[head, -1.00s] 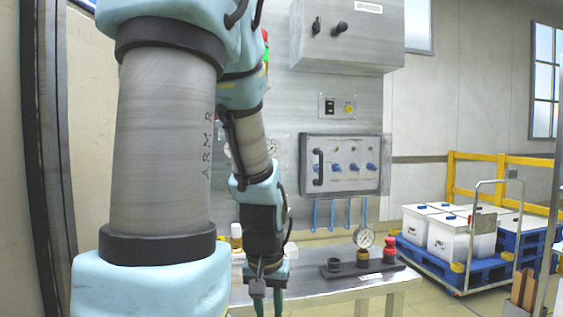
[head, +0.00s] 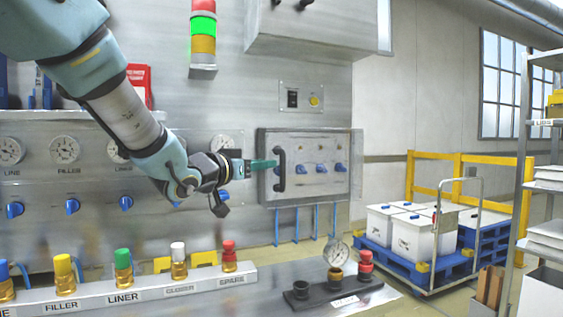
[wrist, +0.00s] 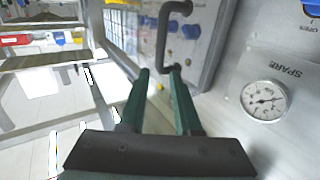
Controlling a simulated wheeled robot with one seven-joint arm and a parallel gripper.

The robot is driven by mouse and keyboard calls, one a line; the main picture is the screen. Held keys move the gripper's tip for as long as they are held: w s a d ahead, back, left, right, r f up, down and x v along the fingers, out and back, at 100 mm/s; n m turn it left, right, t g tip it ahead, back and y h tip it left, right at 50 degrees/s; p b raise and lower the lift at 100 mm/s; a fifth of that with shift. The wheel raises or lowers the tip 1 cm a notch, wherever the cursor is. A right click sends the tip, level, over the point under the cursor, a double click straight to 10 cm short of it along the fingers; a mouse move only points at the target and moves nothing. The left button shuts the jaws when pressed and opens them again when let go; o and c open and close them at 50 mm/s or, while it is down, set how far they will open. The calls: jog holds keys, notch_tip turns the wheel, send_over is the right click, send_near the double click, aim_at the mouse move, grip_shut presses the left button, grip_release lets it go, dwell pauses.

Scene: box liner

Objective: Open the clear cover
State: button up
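The clear cover (head: 332,165) is a see-through panel over a row of blue knobs on the metal wall, and it looks shut. A black bar handle (head: 281,170) stands upright at its left side. My gripper (head: 272,163) points at the handle from the left, close to it. In the wrist view the green fingers (wrist: 158,72) are apart with nothing clearly between them. The handle (wrist: 163,30) rises just past the fingertips there, with one end near the right finger. I cannot tell whether they touch. The cover (wrist: 196,45) also shows in the wrist view.
A bench below holds a strip of coloured valves (head: 123,275) and a black plate with a gauge (head: 337,252). A wall gauge marked SPARE (wrist: 264,101) is beside the cover. A metal cabinet (head: 315,28) hangs above. A cart with white boxes (head: 410,232) stands on the right.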

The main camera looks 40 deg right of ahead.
aim_at(281, 162)
jog(key=p+x, duration=0.2)
jog(key=x, duration=0.6)
jog(key=shift+w+d, duration=0.1)
jog(key=shift+d, duration=0.3)
jog(key=shift+c, duration=0.2)
grip_shut()
dwell(0.7)
